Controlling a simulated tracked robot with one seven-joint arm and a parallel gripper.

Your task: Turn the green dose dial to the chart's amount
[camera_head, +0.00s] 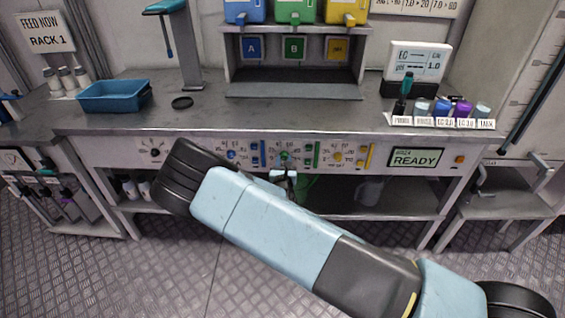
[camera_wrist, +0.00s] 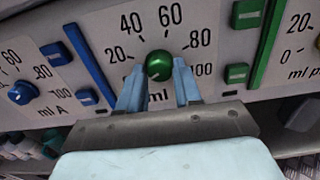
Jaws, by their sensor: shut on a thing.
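The green dose dial (camera_wrist: 158,64) is a round knob on the white panel, ringed by a scale with 20, 40, 60, 80 and 100, with "ml" below. My gripper (camera_wrist: 157,80) is shut on the dial, one pale blue finger at each side. A small white mark shows on the dial's lower part; its exact reading is unclear. In the head view the dial (camera_head: 284,156) is at the panel's middle, just above my gripper (camera_head: 284,175). A chart (camera_head: 415,6) at the top right is cut off and only partly legible.
A blue dial (camera_wrist: 22,92) is to the left and a green slider (camera_wrist: 237,73) to the right. A "READY" display (camera_head: 415,158) is on the panel's right. A sign (camera_head: 45,32) reads "FEED NOW RACK 1". A blue tray (camera_head: 114,97) stands on the bench.

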